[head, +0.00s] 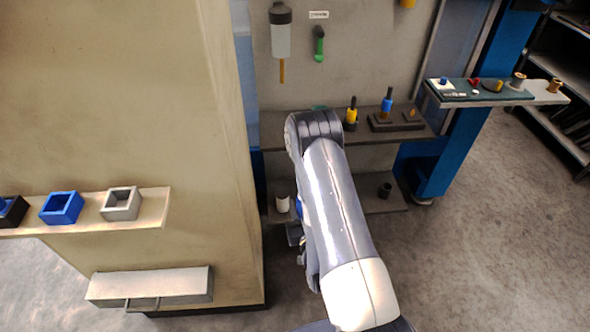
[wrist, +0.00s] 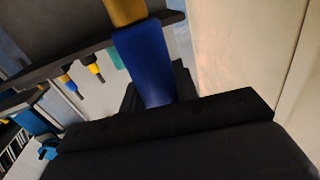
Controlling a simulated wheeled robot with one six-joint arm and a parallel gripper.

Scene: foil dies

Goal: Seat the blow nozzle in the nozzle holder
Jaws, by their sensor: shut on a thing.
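My gripper (wrist: 157,92) is shut on a blue thing with an ochre end (wrist: 147,62), seen close up in the wrist view; I take it to be the blow nozzle. Its far end runs out of the top of that view, and its lower part is hidden by the dark gripper body. In the head view my arm hides most of the gripper, and only a bit of blue shows at the arm's left side, by the lower shelf. I cannot tell for sure which thing is the nozzle holder; a small dark cup (head: 385,190) stands on the lower shelf.
The upper shelf (head: 275,138) bears a yellow tool (head: 351,114), a blue-handled tool (head: 387,104) and a dark block (head: 412,125). A white cup (head: 282,203) stands on the lower shelf. A beige cabinet (head: 215,200) rises close on the left. A side tray (head: 505,97) holds small parts.

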